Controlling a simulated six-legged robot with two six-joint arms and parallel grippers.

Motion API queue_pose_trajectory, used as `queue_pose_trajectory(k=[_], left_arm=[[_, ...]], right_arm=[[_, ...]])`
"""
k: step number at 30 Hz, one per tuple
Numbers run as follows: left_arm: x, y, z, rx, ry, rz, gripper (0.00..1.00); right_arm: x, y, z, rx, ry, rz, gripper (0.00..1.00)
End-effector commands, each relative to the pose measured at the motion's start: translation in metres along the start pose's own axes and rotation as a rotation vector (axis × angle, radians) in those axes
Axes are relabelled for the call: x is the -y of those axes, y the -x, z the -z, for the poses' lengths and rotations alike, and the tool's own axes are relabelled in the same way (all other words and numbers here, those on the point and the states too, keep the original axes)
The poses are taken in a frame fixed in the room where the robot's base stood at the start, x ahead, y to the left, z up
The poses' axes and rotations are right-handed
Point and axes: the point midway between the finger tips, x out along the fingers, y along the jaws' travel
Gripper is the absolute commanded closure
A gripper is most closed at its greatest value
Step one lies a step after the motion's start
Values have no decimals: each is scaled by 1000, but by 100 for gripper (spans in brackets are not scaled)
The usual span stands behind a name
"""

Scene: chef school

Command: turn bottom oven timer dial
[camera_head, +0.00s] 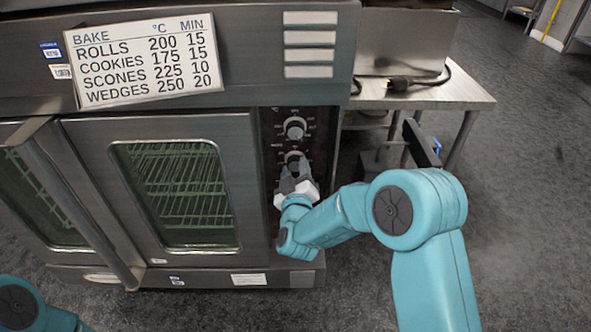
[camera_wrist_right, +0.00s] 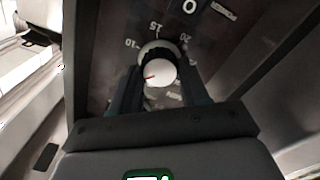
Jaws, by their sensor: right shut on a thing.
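The oven's control panel (camera_head: 267,128) is a dark strip to the right of the glass door. An upper dial (camera_head: 295,128) is clear of my gripper. Below it is a second dial (camera_head: 293,158), partly hidden by my right gripper (camera_head: 294,172). In the right wrist view the timer dial (camera_wrist_right: 160,73) has a pale round knob with a red mark, ringed by numbers such as 10, 15 and 20. The fingers of my right gripper (camera_wrist_right: 158,92) stand on both sides of this knob and are shut on it. My left gripper is not in view; only part of my left arm shows at lower left.
A bake chart (camera_head: 145,60) is fixed above the oven door (camera_head: 85,160), which is closed and has a long handle (camera_head: 80,205). A steel table (camera_head: 440,95) with a black cable stands to the right. Grey floor (camera_head: 530,200) is open at the right.

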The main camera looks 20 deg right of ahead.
Motion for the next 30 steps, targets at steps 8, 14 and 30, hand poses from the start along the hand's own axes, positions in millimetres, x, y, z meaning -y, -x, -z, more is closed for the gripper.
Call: queue_pose_trajectory(k=[8,14,30], left_arm=[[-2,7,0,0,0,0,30],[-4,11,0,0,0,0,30],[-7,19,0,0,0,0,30]], right_arm=[[0,0,0,2,263,3,86],[0,0,0,2,444,2,86],[1,0,-1,2,747,3,86]])
